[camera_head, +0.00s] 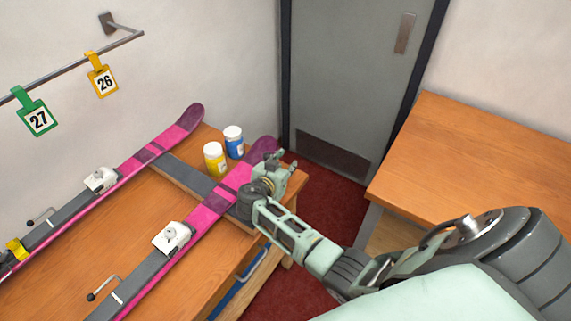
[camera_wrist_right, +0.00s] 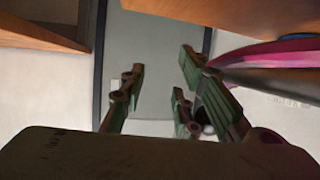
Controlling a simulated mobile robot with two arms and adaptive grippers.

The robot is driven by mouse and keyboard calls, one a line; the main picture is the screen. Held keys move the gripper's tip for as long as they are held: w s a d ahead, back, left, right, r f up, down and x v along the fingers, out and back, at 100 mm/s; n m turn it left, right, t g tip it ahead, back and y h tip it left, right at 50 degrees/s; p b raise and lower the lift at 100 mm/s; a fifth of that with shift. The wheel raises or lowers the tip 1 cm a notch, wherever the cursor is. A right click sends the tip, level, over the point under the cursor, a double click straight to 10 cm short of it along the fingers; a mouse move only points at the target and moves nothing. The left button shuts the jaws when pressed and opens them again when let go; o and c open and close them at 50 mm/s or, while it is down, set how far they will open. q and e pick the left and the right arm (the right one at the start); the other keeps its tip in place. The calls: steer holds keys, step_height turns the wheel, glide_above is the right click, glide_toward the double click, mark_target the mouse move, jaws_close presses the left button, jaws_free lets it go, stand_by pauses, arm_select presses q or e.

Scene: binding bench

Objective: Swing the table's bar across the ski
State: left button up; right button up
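Two magenta and grey skis lie on the wooden bench (camera_head: 65,285): the near ski (camera_head: 213,205) and the far ski (camera_head: 180,128). A thin bent metal bar with a black knob (camera_head: 103,288) is beside the near ski's grey part; a similar one (camera_head: 41,218) is by the far ski. I cannot tell which is the table's bar. My right gripper (camera_head: 281,167) is by the near ski's tip, at the bench's right end. In the right wrist view its fingers (camera_wrist_right: 162,85) are apart with nothing between them; a magenta ski (camera_wrist_right: 270,54) passes at the right. My left gripper is not in view.
A yellow jar (camera_head: 214,160) and a blue jar (camera_head: 234,142) stand between the ski tips. A dark strip (camera_head: 185,177) crosses the bench under the skis. Tags hang from a wall rail (camera_head: 70,65). Another wooden table (camera_head: 480,150) is at right, beyond a gap of red floor.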

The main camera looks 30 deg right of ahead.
steer(key=v, duration=1.1)
steer(key=shift+s+a+r, duration=0.15)
steer(key=shift+s+a, duration=0.05)
steer(key=shift+a, duration=0.15)
